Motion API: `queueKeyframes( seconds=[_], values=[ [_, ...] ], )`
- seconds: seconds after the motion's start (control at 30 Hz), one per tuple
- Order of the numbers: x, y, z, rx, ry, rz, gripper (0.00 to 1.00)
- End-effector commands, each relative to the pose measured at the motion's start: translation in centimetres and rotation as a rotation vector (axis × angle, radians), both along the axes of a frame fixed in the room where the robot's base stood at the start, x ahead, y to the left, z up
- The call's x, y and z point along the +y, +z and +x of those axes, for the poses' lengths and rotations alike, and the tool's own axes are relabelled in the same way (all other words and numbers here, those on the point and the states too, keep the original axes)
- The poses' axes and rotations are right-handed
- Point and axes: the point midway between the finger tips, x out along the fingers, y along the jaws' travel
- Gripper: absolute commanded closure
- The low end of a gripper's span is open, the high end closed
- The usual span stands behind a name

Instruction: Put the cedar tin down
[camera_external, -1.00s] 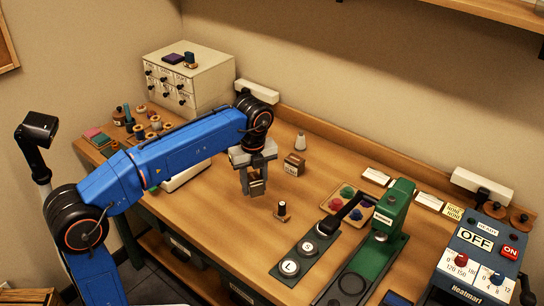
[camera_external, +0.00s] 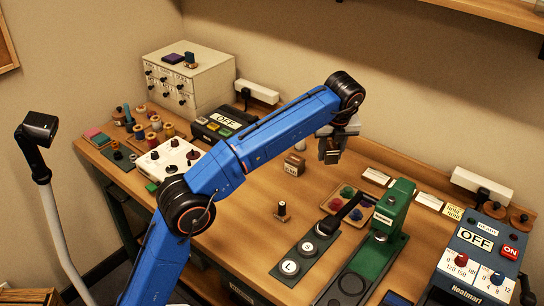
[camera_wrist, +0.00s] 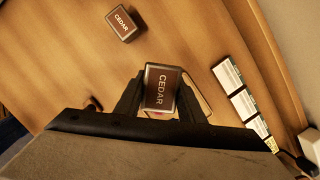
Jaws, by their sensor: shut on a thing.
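The cedar tin (camera_wrist: 161,88), a small dark brown box with a pale CEDAR label, is held between the fingers of my gripper (camera_wrist: 158,100) in the wrist view. In the external view my gripper (camera_external: 332,148) is shut on it, raised above the back of the table. A second box with the same CEDAR label (camera_wrist: 122,22) stands apart on the wood in the wrist view. It also shows in the external view (camera_external: 294,165), left of and below my gripper. The underside of the held tin is hidden.
A shallow tray (camera_external: 329,204) with coloured pieces and a green press (camera_external: 392,222) stand to the front right. White cards (camera_external: 376,176) lie along the back edge. A dark-topped peg (camera_external: 282,211) stands near the middle. Bare wood lies around the standing box.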

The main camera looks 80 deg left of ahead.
Motion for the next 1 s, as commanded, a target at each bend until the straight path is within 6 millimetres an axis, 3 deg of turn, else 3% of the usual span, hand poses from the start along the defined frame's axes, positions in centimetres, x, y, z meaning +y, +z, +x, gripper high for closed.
queueKeyframes(
  seconds=[0.17,0.43,1.0],
  values=[
    [0.0,-0.7,0.8,0.002,-0.009,0.007,0.92],
    [0.0,-4.8,0.8,0.003,-0.010,0.007,0.92],
    [0.0,-10.0,0.8,0.000,-0.009,0.007,0.92]
  ],
)
